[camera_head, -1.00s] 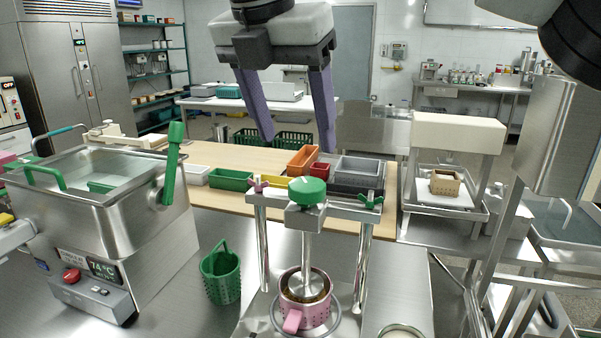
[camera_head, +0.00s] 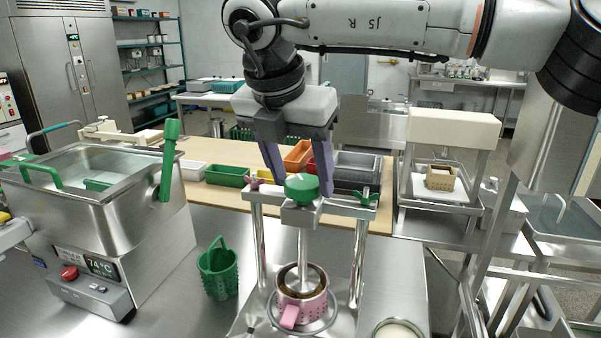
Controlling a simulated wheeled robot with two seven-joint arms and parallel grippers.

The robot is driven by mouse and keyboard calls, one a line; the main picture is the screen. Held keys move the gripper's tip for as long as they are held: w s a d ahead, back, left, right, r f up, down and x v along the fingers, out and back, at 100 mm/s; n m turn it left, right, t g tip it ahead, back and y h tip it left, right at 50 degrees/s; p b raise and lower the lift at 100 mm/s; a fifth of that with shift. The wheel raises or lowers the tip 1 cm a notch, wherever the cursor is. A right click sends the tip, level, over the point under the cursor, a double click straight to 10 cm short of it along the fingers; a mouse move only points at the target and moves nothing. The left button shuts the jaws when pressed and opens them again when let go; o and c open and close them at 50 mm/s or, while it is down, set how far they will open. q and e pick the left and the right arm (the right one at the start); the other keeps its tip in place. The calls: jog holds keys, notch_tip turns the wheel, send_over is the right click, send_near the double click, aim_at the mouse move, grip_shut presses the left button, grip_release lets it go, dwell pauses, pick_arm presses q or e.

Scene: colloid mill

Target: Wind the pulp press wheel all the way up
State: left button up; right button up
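The pulp press (camera_head: 362,240) stands on the steel table, with a crossbar on two posts. A green knob-like wheel (camera_head: 302,186) sits at the top middle of the crossbar. Below it, a screw shaft with a plate reaches down into a pink perforated basket (camera_head: 303,307). My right gripper (camera_head: 304,191) points down over the wheel, its purple fingers apart, one at each side. I cannot tell whether either finger touches the wheel. My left gripper is not in view.
A steel water bath (camera_head: 150,235) with a green lever stands at the left. A green perforated basket (camera_head: 219,272) is between it and the press. Several bins, including an orange one (camera_head: 298,156), lie on the board behind the press.

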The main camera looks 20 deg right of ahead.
jog(key=c, duration=0.7)
